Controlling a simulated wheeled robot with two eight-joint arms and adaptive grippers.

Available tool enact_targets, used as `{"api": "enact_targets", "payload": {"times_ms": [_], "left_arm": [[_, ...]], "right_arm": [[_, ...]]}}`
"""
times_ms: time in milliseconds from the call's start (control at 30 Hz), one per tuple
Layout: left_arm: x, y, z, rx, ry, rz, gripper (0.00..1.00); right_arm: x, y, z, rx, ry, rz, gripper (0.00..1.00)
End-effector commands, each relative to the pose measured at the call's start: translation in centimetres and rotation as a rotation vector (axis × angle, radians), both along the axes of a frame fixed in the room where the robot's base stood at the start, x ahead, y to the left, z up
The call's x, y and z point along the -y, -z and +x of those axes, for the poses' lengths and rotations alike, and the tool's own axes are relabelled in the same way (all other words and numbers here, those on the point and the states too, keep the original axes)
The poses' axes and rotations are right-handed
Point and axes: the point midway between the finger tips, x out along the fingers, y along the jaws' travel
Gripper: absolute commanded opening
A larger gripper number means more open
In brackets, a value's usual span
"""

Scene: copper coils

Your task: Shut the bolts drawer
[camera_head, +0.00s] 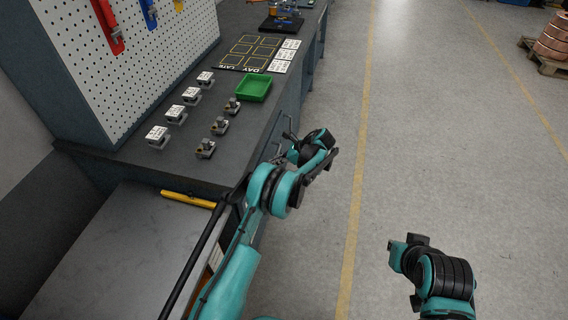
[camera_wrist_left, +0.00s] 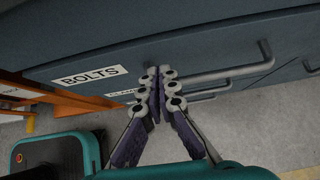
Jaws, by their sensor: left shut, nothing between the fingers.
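In the left wrist view the bolts drawer (camera_wrist_left: 120,72) has a dark blue-grey front with a white BOLTS label (camera_wrist_left: 90,75) and a grey bar handle (camera_wrist_left: 235,73). My left gripper (camera_wrist_left: 157,72) is shut and empty, with its fingertips at the drawer front between the label and the handle's right-hand part. Whether the tips touch the front cannot be told. In the head view my left arm reaches the bench's drawer side, and the drawer front is mostly hidden. How far the drawer stands out is unclear.
A lower front with a partly hidden label (camera_wrist_left: 122,95) lies beneath. The bench top (camera_head: 130,180) carries a green tray (camera_head: 254,88), several small grey blocks and white-labelled holders. An orange frame (camera_wrist_left: 60,98) stands left in the wrist view. The floor (camera_head: 420,130) beside the bench is clear.

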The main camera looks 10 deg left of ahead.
Motion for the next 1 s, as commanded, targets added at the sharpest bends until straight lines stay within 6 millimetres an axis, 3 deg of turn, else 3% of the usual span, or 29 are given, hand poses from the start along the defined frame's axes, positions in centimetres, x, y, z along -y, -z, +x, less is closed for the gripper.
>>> {"api": "enact_targets", "payload": {"times_ms": [200, 633, 833, 1000], "left_arm": [[-2.3, 0.1, 0.1, -0.001, -0.001, -0.001, 0.00], [-2.8, -0.1, 0.1, -0.001, -0.001, -0.001, 0.00], [-4.8, -0.1, 0.1, -0.001, -0.004, 0.000, 0.00], [-5.0, -0.1, 0.1, 0.000, -0.003, 0.001, 0.00]], "right_arm": [[0.0, 1.1, 0.0, 0.000, 0.000, 0.000, 0.00], [0.0, 1.1, 0.0, 0.000, 0.000, 0.000, 0.00], [0.0, 1.1, 0.0, 0.000, 0.000, 0.000, 0.00], [0.0, 1.1, 0.0, 0.000, 0.000, 0.000, 0.00]]}}
